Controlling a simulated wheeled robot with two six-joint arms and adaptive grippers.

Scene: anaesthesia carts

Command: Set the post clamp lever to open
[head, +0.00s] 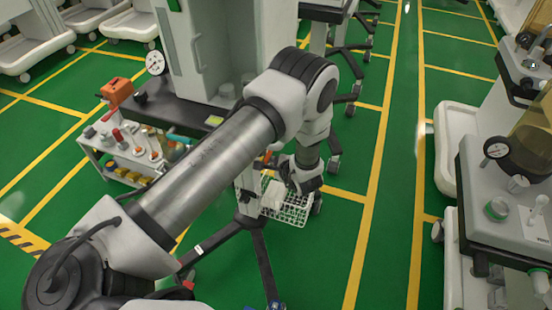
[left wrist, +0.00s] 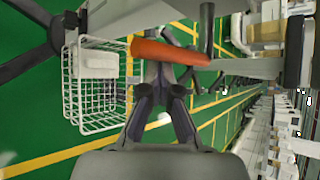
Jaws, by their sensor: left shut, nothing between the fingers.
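The orange post clamp lever (left wrist: 170,52) lies across the upper middle of the left wrist view, beside a grey post (left wrist: 232,66). A small orange part, probably the same lever, shows in the head view (head: 266,158), mostly hidden by my arm. My left gripper (head: 303,182) is over the stand with the wire basket. In the left wrist view its dark fingers (left wrist: 160,80) are shut and empty, with their tips right at the lever's edge; I cannot tell whether they touch it. My right gripper is not in view.
A white wire basket (head: 287,211) hangs on the stand close below my left gripper. Dark stand legs (head: 262,262) spread over the green floor. A small cart with bottles (head: 130,160) stands at the left, and an anaesthesia cart (head: 490,200) at the right.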

